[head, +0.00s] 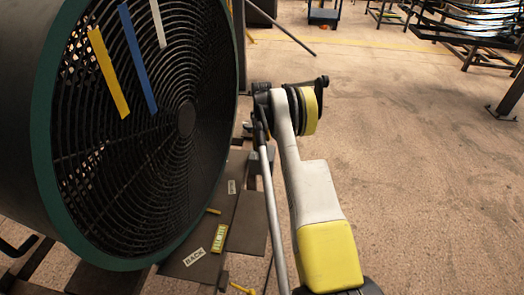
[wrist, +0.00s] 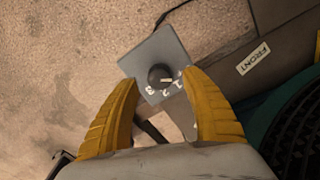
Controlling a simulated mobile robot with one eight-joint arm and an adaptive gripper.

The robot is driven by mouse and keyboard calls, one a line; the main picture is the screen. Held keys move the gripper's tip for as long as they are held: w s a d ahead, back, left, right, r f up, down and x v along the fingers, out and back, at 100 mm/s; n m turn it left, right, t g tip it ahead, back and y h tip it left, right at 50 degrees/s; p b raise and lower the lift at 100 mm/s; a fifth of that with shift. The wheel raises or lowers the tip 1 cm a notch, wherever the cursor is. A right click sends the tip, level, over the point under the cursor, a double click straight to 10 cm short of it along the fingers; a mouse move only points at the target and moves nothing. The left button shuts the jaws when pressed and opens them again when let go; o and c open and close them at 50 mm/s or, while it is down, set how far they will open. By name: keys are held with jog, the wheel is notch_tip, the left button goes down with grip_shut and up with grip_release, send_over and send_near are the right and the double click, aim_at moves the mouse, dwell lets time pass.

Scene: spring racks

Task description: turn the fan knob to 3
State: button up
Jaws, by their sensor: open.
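The fan knob (wrist: 159,73) is a round dark dial with a pale mark pointing right. It sits on a square grey plate (wrist: 150,52) in the wrist view. White digits lie along its lower side, too small and tilted to read surely. My gripper (wrist: 160,82) is open, its two yellow ridged fingers on either side of the knob in the picture. The knob appears between and just beyond the fingertips; I cannot tell the depth gap, and no contact shows. The large fan (head: 186,119) with a green rim fills the left of the head view, where my gripper and the knob are not clearly seen.
A dark beam with a FRONT label (wrist: 254,58) lies right of the plate, near the green fan rim. A cable runs off the plate's top. A BACK label (head: 194,257) is on the fan's base. Open floor (head: 430,180) lies to the right; racks stand far behind.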

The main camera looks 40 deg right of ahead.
jog(key=shift+f+b, duration=0.35)
jog(key=shift+f, duration=0.9)
grip_shut()
